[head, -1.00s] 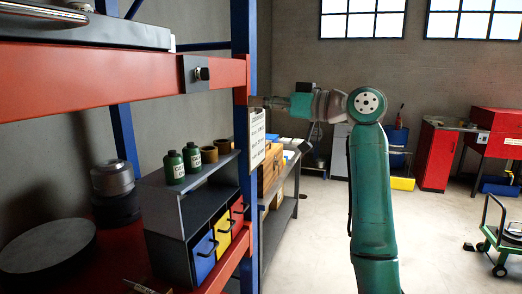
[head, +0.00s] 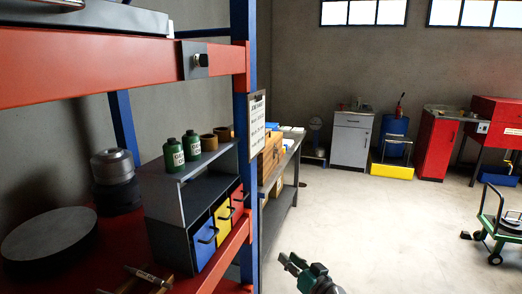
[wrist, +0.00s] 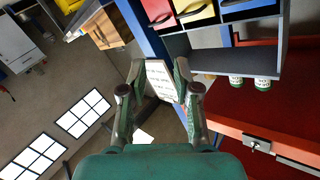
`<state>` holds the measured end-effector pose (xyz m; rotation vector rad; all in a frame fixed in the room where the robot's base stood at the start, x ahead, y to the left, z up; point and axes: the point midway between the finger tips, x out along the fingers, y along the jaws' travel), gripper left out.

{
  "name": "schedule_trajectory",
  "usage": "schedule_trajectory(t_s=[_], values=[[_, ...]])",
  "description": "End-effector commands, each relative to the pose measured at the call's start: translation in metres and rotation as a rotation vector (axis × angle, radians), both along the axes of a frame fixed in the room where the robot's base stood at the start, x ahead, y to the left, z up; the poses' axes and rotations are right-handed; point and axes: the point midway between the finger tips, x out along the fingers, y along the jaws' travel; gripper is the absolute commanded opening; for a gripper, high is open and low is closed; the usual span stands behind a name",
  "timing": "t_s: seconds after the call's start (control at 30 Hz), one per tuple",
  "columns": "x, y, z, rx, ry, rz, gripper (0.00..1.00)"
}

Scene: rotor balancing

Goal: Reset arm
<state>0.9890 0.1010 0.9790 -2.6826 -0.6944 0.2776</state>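My gripper (head: 292,262) shows at the bottom middle of the head view, low over the pale floor, with only a small part of my green arm in frame. In the wrist view, my gripper (wrist: 161,76) has its two dark fingers spread apart with nothing between them. A clipboard with a white sheet (wrist: 162,82) shows beyond the gap, apart from the fingers. The same clipboard (head: 257,122) hangs on the blue rack post in the head view.
The red rack beam (head: 110,70) and blue post (head: 243,190) stand close on the left. The shelf holds a drawer unit (head: 190,205) and green bottles (head: 174,156). A workbench (head: 283,195) lies behind. A green cart (head: 500,225) stands right. The middle floor (head: 380,235) is clear.

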Motion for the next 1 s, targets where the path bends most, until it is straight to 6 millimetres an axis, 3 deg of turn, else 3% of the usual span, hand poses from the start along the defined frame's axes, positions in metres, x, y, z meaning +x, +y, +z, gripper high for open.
schedule_trajectory(t_s=[0.03, 0.2, 0.5, 0.7, 1.0], values=[[-0.015, -0.004, -0.023, -0.002, 0.018, -0.027, 0.31], [-0.063, -0.021, -0.078, -0.021, 0.050, -0.117, 0.31], [-0.163, -0.049, -0.149, -0.072, 0.093, -0.255, 0.31], [-0.235, -0.065, -0.177, -0.119, 0.109, -0.331, 0.31], [-0.344, -0.085, -0.189, -0.203, 0.115, -0.414, 0.31]])
